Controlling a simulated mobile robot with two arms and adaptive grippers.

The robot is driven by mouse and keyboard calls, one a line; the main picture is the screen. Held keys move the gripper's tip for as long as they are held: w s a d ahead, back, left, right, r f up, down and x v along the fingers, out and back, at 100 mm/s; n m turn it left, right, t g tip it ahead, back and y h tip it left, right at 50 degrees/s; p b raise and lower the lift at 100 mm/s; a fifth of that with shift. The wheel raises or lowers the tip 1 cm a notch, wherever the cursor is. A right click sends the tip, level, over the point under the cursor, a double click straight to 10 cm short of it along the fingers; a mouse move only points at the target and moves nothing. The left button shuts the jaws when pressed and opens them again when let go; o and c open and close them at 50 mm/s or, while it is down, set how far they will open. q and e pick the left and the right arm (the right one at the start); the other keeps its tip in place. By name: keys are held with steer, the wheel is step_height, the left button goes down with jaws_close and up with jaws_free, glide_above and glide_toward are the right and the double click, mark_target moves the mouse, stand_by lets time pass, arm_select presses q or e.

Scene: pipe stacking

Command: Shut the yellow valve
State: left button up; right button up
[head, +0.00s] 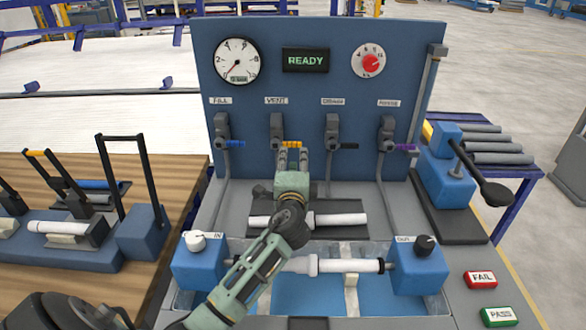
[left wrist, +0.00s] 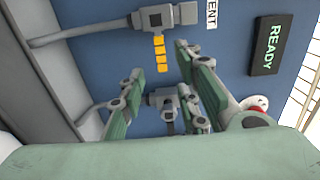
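The yellow valve handle (head: 291,144) is on the valve under the VENT label, second from left on the blue panel. It points sideways to the right. It also shows in the left wrist view (left wrist: 161,53) as a segmented yellow lever. My left gripper (head: 291,160) is open just in front of and below the handle in the head view. In the left wrist view its fingers (left wrist: 160,62) stand apart, with the handle's end between the tips and gaps on both sides. I see no contact. My right gripper is not in view.
Neighbouring valves have a blue handle (head: 234,143), a black handle (head: 347,146) and a purple handle (head: 403,148). The display (head: 305,60) reads READY. Below, a test bath (head: 240,250) holds a clamped white pipe (head: 335,265).

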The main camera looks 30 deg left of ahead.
arm_select(q)
steer(key=shift+v, duration=1.65)
